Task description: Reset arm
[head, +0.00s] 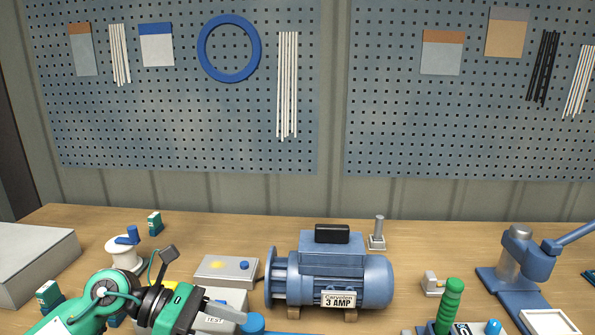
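My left arm comes in at the lower left, and its gripper (225,312) hangs low over the bench in front of a grey box marked TEST (212,320). Its grey fingers point right and are seen edge-on, so I cannot tell whether they are apart or closed. No object shows clearly between them. My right arm and gripper are not in view. A blue motor (335,275) with a label reading 3 AMP stands on the bench right of the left gripper, apart from it.
Behind the gripper are a white spool (124,255) and a grey box with yellow and blue buttons (226,268). A grey case (35,262) sits far left. A green handle (450,302) and a blue lever press (520,260) stand right. Pegboards (180,110) line the wall.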

